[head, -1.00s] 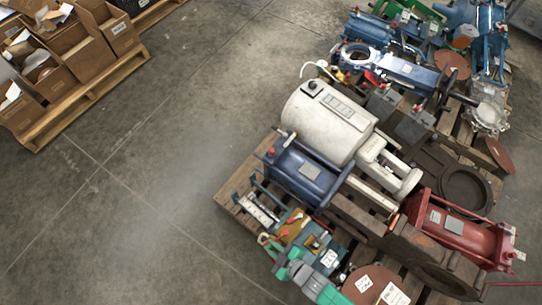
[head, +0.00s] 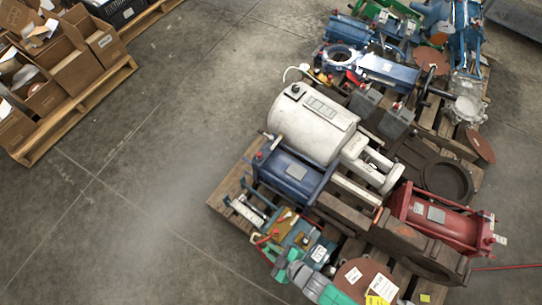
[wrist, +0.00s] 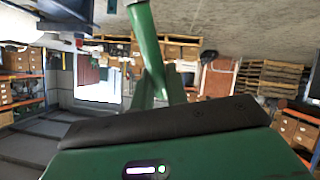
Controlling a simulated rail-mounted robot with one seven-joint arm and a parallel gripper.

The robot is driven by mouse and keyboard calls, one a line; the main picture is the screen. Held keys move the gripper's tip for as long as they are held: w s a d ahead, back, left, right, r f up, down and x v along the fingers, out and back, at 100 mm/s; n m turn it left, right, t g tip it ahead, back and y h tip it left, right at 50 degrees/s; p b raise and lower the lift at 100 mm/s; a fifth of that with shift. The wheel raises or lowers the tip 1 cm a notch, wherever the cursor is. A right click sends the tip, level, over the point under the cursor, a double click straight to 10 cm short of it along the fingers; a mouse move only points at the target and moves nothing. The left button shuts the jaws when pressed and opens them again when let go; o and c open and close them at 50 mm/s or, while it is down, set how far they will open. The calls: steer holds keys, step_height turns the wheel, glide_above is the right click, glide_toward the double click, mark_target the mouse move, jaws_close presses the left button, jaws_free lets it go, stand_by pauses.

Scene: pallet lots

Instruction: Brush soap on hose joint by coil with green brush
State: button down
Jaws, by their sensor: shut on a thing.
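My gripper (wrist: 152,75) shows in the wrist view, with its green body and dark crossbar along the bottom. It is shut on a green rod-like piece (wrist: 146,40) that rises from the crossbar; this looks like the green brush's handle. I cannot make out bristles or soap. My gripper does not show in the head view. I cannot pick out a hose joint or a hose coil in either view.
In the head view, pallets of used machinery fill the right, with a white tank (head: 314,122), a blue cylinder (head: 290,177) and a red unit (head: 440,218). Cardboard boxes (head: 72,62) stand on a pallet at upper left. Bare concrete floor (head: 130,210) lies between.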

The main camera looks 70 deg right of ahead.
step_height(320, 180, up, 2)
steer(key=shift+r+p, duration=0.1)
steer(key=shift+p, duration=0.6)
